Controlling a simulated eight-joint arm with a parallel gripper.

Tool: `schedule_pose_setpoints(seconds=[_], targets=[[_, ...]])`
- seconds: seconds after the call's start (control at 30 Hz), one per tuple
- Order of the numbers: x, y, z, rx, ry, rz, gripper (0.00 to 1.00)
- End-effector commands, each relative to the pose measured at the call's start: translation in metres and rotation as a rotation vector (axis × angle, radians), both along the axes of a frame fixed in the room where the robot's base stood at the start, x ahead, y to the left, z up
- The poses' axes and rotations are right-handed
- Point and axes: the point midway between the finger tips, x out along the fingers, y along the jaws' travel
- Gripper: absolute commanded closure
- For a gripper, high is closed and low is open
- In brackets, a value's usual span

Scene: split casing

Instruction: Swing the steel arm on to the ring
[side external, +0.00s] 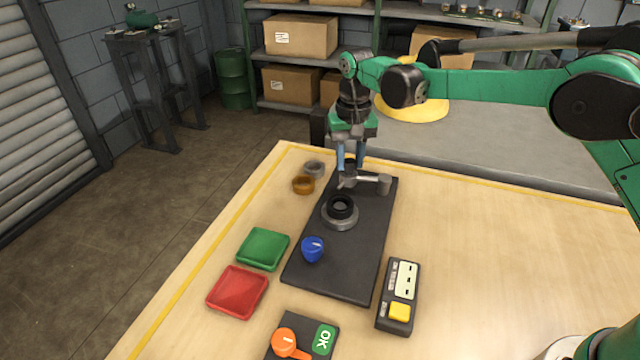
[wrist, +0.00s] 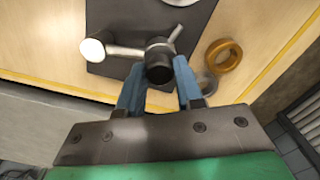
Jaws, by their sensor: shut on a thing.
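The steel arm (side external: 366,178) runs from a pale post at the right of the dark plate's far end to my gripper (side external: 349,172). In the wrist view the steel arm (wrist: 125,50) ends in a dark knob (wrist: 159,62) with a short prong beyond it. My gripper (wrist: 160,92) is shut on this knob, with a blue finger on each side. The ring (side external: 340,208) is dark and sits on a round grey base on the plate, nearer the camera than the gripper. In the wrist view only part of the grey base (wrist: 180,2) shows at the top edge.
A brown ring (side external: 303,185) and a grey ring (side external: 314,167) lie left of the plate (side external: 345,270). A blue cup (side external: 312,250) stands on it. The table's right is clear.

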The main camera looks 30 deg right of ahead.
Motion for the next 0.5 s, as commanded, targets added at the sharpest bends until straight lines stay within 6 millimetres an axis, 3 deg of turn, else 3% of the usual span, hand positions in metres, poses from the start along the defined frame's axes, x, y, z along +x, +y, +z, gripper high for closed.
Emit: schedule_pose_setpoints(seconds=[0.5], targets=[[-0.016, 0.008, 0.001, -0.001, -0.001, 0.272, 1.0]])
